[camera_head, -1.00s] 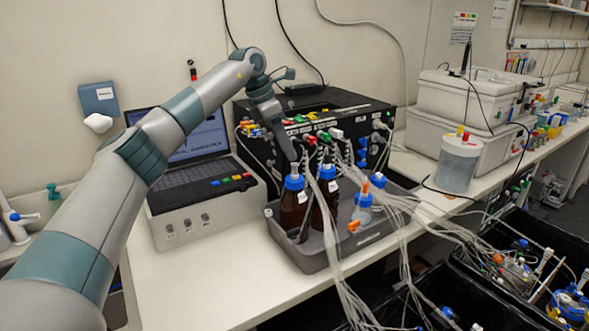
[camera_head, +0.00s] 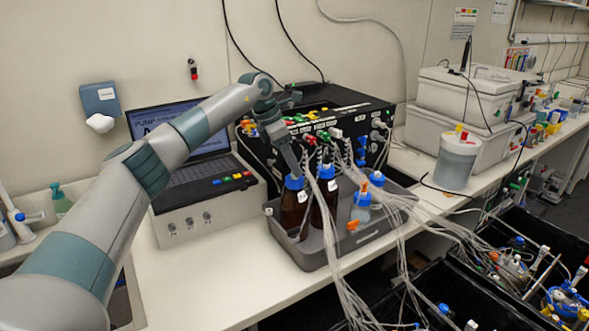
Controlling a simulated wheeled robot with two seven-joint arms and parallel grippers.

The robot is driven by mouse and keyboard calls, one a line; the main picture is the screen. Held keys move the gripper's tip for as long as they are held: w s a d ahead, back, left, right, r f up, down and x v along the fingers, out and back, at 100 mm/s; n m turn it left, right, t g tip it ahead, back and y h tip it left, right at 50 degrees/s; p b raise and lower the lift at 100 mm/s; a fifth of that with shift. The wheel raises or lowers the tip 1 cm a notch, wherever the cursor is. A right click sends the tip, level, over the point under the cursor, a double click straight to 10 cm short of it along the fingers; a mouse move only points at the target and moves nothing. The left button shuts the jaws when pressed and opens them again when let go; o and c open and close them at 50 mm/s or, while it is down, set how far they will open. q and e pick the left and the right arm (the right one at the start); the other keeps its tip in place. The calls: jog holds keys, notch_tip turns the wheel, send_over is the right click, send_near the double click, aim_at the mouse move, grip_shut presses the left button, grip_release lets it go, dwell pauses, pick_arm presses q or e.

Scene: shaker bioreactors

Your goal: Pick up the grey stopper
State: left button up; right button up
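Two brown bottles with blue caps stand in a grey tray (camera_head: 318,258), the left bottle (camera_head: 291,212) and the right bottle (camera_head: 320,212). I cannot make out the grey stopper for certain; a small grey piece shows at the top of the left bottle's blue cap (camera_head: 294,183), partly merged with my fingertips. My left gripper (camera_head: 294,167) points down with its tips right above or at this cap. I cannot tell whether its fingers touch anything or how far apart they are. My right gripper is out of view.
A black pump unit (camera_head: 345,108) with coloured connectors and tubes stands behind the tray. A clear bottle (camera_head: 361,206) stands in the tray at right. A laptop (camera_head: 185,175) on a grey box is at left. Pale tubes hang over the bench edge. The front bench (camera_head: 215,285) is clear.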

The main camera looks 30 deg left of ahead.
pick_arm(q)
jog(key=shift+c, duration=0.3)
grip_shut()
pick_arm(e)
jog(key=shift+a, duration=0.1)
pick_arm(q)
jog(key=shift+r, duration=0.1)
